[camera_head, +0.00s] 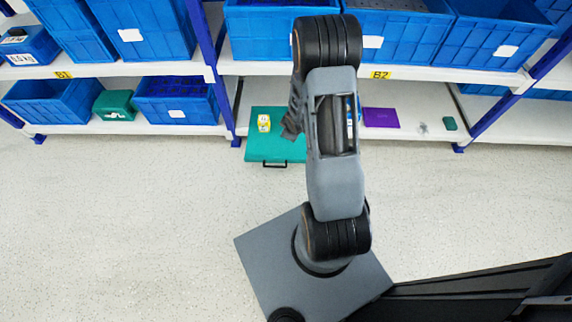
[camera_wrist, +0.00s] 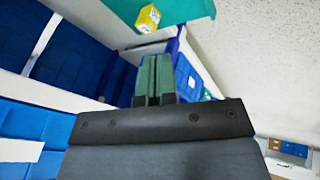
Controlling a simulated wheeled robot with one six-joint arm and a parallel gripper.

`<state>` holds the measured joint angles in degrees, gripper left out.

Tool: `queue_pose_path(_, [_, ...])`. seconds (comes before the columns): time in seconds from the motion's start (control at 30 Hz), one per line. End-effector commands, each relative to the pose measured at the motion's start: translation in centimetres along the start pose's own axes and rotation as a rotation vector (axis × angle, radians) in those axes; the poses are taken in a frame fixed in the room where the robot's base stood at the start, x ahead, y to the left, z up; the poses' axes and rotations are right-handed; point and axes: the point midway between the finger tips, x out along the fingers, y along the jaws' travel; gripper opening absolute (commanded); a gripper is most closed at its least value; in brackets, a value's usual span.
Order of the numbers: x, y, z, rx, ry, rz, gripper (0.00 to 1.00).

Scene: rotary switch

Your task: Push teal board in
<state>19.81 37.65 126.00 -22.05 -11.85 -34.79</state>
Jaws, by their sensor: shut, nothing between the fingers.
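The teal board (camera_head: 282,150) lies on the lower shelf, with its front part and black handle (camera_head: 275,164) sticking out past the shelf's front edge. A small yellow-and-white cube (camera_head: 264,123) sits on it. My gripper (camera_head: 290,130) is partly hidden behind my arm, over the right part of the board; I cannot tell if it touches it. In the wrist view my gripper's green fingers (camera_wrist: 154,62) are shut and empty. The teal board (camera_wrist: 190,8) and the yellow cube (camera_wrist: 149,18) show beyond the fingertips at the top.
A purple board (camera_head: 381,118) and a small green item (camera_head: 449,123) lie to the right on the lower shelf. Blue bins (camera_head: 177,100) and a green box (camera_head: 115,105) stand to the left. A blue post (camera_head: 226,110) is just left of the board. The floor (camera_head: 130,220) in front is clear.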

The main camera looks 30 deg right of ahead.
Motion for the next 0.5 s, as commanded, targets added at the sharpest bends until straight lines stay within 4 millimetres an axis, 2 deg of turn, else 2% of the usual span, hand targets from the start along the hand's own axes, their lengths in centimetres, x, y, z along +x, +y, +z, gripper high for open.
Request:
queue_pose_path(0.03, [3.4,-1.3,1.9,-0.033,0.015,-0.014,0.0])
queue_pose_path(0.1, [6.6,-2.8,3.7,-0.085,0.054,-0.018,0.0])
queue_pose_path(0.2, [10.2,-4.9,5.8,-0.144,0.11,-0.02,0.0])
queue_pose_path(0.33, [13.3,-7.5,7.9,-0.192,0.171,-0.018,0.0])
queue_pose_path(0.5, [15.3,-9.8,9.4,-0.224,0.222,-0.013,0.0])
